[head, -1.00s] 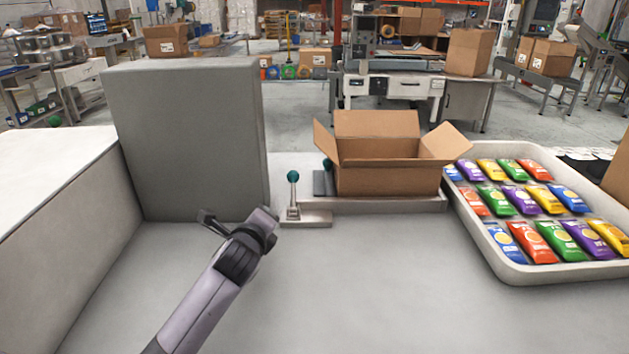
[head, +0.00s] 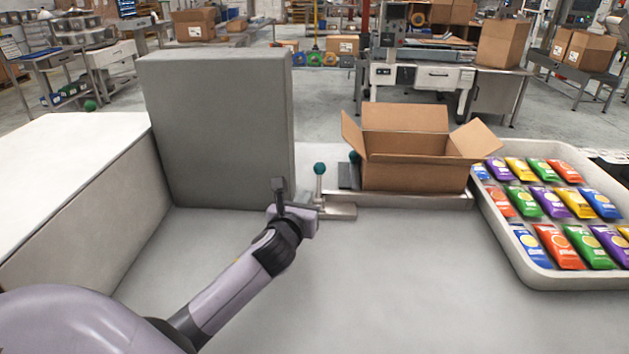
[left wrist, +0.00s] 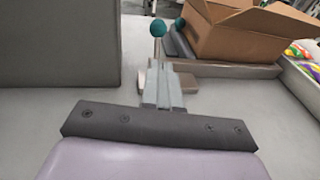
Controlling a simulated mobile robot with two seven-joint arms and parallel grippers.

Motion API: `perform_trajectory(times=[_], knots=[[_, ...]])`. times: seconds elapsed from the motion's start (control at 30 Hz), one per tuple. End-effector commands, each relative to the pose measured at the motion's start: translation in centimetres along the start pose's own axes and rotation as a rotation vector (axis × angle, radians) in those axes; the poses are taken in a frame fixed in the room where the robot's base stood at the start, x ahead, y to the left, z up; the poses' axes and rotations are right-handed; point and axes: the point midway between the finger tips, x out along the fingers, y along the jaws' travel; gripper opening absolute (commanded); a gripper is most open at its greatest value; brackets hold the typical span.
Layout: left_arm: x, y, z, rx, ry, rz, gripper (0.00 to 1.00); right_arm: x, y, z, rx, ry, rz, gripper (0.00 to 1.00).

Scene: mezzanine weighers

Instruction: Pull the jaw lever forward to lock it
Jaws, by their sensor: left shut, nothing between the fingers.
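The jaw lever (head: 319,182) is an upright metal rod with a teal ball knob, on a small metal base plate (head: 340,211) left of the open cardboard box (head: 412,172). It also shows in the left wrist view, where its knob (left wrist: 158,28) stands just beyond my fingers. My left gripper (head: 314,204) is beside the lever's foot in the head view. In the left wrist view its fingers (left wrist: 163,82) are together, with nothing between them, and cover the lower part of the rod. Whether they touch the lever cannot be told. My right gripper is not in view.
A tall grey block (head: 215,130) stands close to the left of the lever. The box sits on a metal rail (head: 400,201) with a second teal knob (head: 355,157) at its left. A white tray (head: 521,258) of colourful packets lies right. The front worktop is clear.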

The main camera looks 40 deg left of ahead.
Motion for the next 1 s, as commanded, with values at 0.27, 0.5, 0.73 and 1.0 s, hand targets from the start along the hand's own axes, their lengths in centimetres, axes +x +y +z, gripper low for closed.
perform_trajectory(times=[0.27, 0.5, 0.73, 1.0], knots=[[4.5, 0.0, -0.2, -0.003, -0.002, 0.0, 0.0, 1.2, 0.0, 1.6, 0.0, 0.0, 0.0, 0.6], [6.9, 0.0, 0.7, -0.004, -0.001, 0.0, 0.0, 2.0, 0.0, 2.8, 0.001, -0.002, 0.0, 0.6], [7.7, 0.0, 1.2, -0.002, 0.0, -0.001, 0.0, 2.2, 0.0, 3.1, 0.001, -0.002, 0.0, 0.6], [7.7, 0.0, 1.2, -0.002, 0.001, -0.001, 0.0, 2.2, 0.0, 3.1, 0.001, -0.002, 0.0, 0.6]])
